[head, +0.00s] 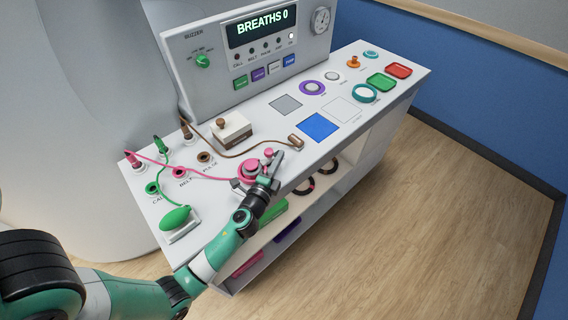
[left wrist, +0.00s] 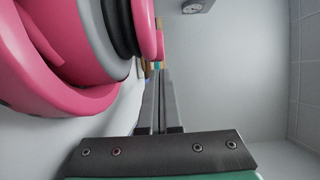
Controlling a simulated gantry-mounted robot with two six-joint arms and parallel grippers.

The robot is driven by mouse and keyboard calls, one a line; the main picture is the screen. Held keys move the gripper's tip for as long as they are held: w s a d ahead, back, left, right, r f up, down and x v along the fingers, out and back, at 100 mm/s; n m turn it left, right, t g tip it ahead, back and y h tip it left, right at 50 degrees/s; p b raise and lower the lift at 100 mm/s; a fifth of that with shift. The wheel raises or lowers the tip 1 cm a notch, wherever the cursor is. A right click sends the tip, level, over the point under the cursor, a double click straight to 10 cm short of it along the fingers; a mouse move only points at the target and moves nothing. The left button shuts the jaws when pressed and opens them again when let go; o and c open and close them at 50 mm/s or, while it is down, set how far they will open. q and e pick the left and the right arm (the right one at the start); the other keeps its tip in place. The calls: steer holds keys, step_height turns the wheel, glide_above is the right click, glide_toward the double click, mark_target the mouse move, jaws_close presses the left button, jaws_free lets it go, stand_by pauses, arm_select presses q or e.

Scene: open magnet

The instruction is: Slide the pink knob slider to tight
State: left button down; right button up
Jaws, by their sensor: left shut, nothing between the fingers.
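A round pink piece with a grey ring (head: 250,170) sits near the front edge of the white tabletop, with small pink knobs (head: 268,152) just right of it. Which of these is the slider's knob is hard to tell, and no tight mark is legible. My left gripper (head: 275,166) is shut and empty, close beside the right side of the pink piece. In the left wrist view the shut fingers (left wrist: 160,95) point ahead, and the pink and grey rings (left wrist: 75,100) fill the left side very near them. Contact cannot be told. My right gripper is not in view.
Pink and green cords run at the left. A display panel (head: 262,26) rises behind.

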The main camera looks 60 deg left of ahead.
arm_select(q)
steer(key=shift+s+a, duration=0.2)
steer(key=shift+s, duration=0.3)
steer(key=shift+a, duration=0.1)
steer(key=shift+s, duration=0.8)
steer(key=shift+w, duration=0.1)
